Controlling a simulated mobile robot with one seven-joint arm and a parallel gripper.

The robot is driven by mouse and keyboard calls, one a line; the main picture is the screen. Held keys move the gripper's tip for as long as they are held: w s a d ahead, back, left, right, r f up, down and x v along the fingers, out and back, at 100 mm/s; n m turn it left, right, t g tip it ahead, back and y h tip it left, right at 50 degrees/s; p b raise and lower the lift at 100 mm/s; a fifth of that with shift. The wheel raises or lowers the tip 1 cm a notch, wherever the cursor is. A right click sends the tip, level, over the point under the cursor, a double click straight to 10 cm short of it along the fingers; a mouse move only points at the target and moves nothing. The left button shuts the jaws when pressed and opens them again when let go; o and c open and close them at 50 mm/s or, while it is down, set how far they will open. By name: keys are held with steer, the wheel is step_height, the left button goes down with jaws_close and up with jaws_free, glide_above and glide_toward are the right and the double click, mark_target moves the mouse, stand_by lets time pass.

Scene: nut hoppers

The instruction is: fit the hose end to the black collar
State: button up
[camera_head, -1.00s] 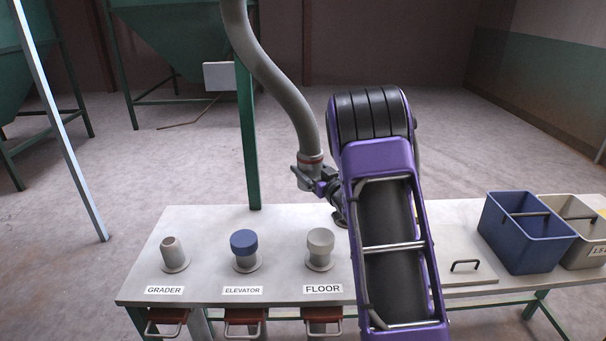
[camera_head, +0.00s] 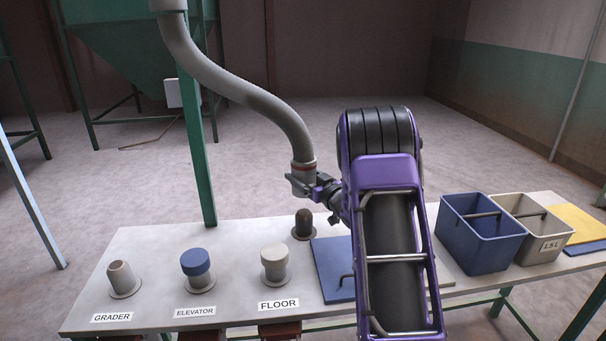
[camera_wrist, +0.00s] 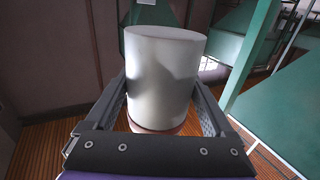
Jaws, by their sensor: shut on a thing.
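The hose end (camera_head: 303,176), a grey cuff with a reddish band, hangs at the bottom of the grey hose (camera_head: 245,92). My gripper (camera_head: 308,190) is shut on it from the right and holds it above the table. In the wrist view the pale grey cylinder of the hose end (camera_wrist: 165,75) stands between my two fingers (camera_wrist: 163,100). The black collar (camera_head: 303,223) is a short dark upright stub with a round base at the table's back edge. It appears below the hose end in the head view, with a gap between them.
Left on the table (camera_head: 150,260) stand the grader stub (camera_head: 121,277), the blue-capped elevator stub (camera_head: 196,268) and the pale-capped floor stub (camera_head: 274,262). A blue board (camera_head: 328,262) lies beside the collar. Blue (camera_head: 485,243) and beige (camera_head: 541,240) bins stand right. A green post (camera_head: 197,150) rises behind.

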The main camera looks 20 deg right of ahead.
steer(key=shift+f+b, duration=2.05)
steer(key=shift+f, duration=2.25)
steer(key=o, duration=1.4)
steer(key=shift+c, duration=0.2)
steer(key=v, duration=0.7)
steer(key=shift+s+p, duration=0.25)
steer(key=shift+p, duration=0.15)
steer(key=shift+d, duration=0.1)
